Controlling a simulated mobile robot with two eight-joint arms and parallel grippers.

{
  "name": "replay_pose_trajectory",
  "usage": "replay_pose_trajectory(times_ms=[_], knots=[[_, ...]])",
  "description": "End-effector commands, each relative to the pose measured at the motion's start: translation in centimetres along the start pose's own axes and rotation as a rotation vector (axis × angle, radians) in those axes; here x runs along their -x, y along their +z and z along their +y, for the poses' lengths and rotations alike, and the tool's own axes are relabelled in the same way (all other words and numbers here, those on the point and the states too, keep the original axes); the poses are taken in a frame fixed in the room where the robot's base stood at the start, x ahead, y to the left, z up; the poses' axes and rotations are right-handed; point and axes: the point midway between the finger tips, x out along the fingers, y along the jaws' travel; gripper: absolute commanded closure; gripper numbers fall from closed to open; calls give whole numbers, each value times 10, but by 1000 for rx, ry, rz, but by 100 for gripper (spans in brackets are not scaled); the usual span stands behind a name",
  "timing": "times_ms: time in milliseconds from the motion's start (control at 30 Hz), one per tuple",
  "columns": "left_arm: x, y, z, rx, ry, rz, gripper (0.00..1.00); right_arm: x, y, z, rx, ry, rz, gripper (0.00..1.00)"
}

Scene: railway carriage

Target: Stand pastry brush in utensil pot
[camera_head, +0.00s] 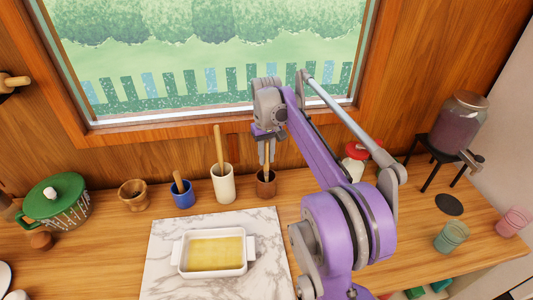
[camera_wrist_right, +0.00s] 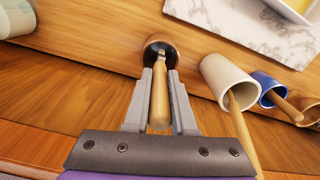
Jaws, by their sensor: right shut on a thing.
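My right gripper (camera_head: 266,158) is shut on the wooden handle of the pastry brush (camera_wrist_right: 160,97). The handle stands roughly upright over a small brown pot (camera_head: 266,187). In the right wrist view the handle's far end runs into the dark mouth of the brown pot (camera_wrist_right: 158,48), and the gripper fingertips (camera_wrist_right: 160,75) are close to its rim. The brush head is hidden, so I cannot tell how deep it sits. A cream pot (camera_head: 224,187) and a blue pot (camera_head: 182,196) to the left each hold a wooden-handled tool. My left gripper is not in view.
A white baking dish (camera_head: 184,262) with yellow contents sits on a marble slab (camera_head: 166,232). A wooden mortar (camera_head: 133,193) and a green-lidded pot (camera_head: 62,215) stand at left. At right are a jar on a stand (camera_head: 460,120) and cups (camera_head: 451,237). The window wall is close behind.

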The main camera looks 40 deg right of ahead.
Motion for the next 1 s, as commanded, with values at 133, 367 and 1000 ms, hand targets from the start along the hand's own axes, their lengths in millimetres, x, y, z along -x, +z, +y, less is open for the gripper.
replay_pose_trajectory(times_ms=[133, 367, 1000], knots=[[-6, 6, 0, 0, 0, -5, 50, -13, 0, 0, 0, 0, -1, 100], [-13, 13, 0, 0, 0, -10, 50, -29, 0, 0, 0, 0, -1, 100], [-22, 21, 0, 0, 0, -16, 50, -51, 0, 0, 0, -1, 0, 100]])
